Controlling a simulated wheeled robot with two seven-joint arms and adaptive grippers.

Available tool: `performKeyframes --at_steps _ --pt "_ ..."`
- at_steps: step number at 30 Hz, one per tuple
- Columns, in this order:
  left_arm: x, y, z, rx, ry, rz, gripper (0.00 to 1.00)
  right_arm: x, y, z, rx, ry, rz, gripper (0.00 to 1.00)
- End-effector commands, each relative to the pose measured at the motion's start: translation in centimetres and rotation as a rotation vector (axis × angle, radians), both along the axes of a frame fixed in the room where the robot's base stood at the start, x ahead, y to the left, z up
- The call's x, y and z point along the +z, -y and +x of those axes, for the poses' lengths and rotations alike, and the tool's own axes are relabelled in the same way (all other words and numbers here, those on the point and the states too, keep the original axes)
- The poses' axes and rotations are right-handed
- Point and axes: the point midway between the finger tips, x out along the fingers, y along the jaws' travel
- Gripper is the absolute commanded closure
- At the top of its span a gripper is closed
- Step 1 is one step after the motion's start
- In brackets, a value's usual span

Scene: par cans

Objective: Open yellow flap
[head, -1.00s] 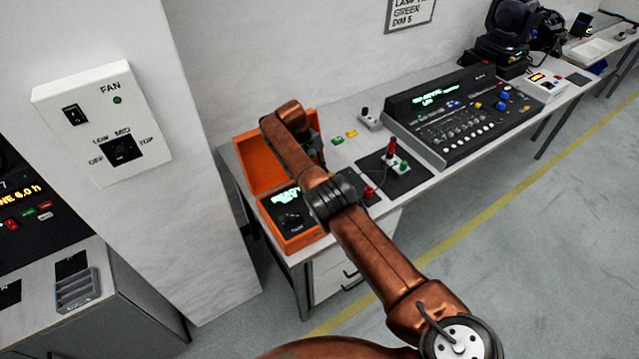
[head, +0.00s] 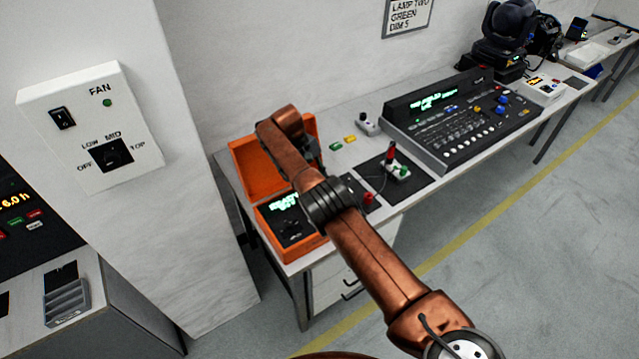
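A small yellow piece (head: 350,139) lies on the white bench beside a small green one (head: 336,146), just right of the open orange case (head: 257,168). I cannot tell whether this yellow piece is the flap, and no other clear yellow flap shows. My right arm reaches from the lower right across the bench to the orange case. Its wrist bends down over the case, left of the yellow piece. My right gripper (head: 312,150) is mostly hidden behind the wrist; only dark parts show, so its fingers cannot be made out. My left gripper is not in view.
A lighting console (head: 460,112) stands on the bench to the right. A black pad (head: 408,186) with a red-handled lever is nearer. A fan switch box (head: 90,128) is on the pillar at left. The floor right of the bench is clear.

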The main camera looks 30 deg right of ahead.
Motion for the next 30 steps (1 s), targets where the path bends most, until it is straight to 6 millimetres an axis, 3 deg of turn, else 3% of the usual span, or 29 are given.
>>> performKeyframes --at_steps 14,19,24,30 --pt "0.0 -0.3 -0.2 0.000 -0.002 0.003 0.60 0.8 0.0 0.2 0.002 0.007 -0.002 0.66" --pt "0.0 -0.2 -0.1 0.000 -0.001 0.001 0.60 2.9 0.0 0.2 -0.001 0.008 0.000 0.66" --pt "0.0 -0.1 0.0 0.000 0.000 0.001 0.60 6.6 0.0 0.2 0.000 0.008 -0.001 0.66" --pt "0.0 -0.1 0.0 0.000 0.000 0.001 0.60 9.4 0.0 0.1 0.000 0.004 0.000 0.66"
